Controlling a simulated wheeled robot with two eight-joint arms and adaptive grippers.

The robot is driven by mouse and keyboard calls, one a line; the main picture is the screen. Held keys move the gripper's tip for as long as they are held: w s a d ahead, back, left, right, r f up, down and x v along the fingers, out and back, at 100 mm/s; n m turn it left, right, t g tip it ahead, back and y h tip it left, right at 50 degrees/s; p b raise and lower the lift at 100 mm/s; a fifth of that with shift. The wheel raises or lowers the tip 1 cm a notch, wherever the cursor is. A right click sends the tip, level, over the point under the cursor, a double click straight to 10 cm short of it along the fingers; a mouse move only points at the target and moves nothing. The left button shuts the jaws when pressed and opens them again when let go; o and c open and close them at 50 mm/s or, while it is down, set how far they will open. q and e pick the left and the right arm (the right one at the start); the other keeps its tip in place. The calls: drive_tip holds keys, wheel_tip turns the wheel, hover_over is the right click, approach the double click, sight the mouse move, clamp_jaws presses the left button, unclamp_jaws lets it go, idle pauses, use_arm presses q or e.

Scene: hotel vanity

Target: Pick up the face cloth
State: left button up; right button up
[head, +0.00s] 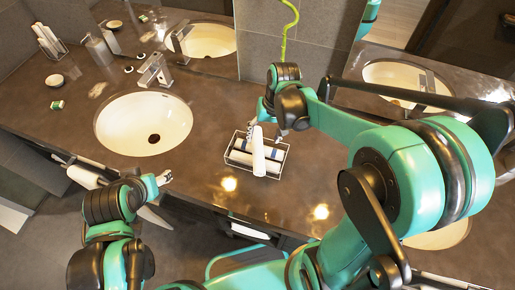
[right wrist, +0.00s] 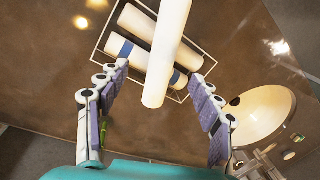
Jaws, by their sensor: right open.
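White rolled face cloths lie in a wire basket (head: 231,157) on the counter. One rolled face cloth (head: 258,150) lies on top, across the others; it also shows in the right wrist view (right wrist: 167,45). My right gripper (head: 267,134) is open above the basket. In the right wrist view its fingers (right wrist: 159,74) stand on either side of the top roll's near end, with gaps on both sides. My left gripper (head: 168,203) is in front of the counter at left, its fingers apart and empty.
A white sink (head: 120,118) with a faucet (head: 154,70) is left of the basket. A second sink (right wrist: 258,112) lies on its other side. A mirror wall stands behind. A soap bottle (head: 98,48) and small dishes are at the back left. Counter around the basket is clear.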

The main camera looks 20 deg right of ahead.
sight(258, 146)
drive_tip(key=f, duration=0.2)
drive_tip(key=a+f+b, duration=0.1)
drive_tip(key=f, duration=0.1)
drive_tip(key=f+b, duration=0.1)
drive_tip(key=f, duration=0.1)
drive_tip(key=shift+w+a+f, duration=0.3)
drive_tip(key=shift+a+f, duration=0.05)
drive_tip(key=shift+f, duration=0.05)
drive_tip(key=c, duration=1.1)
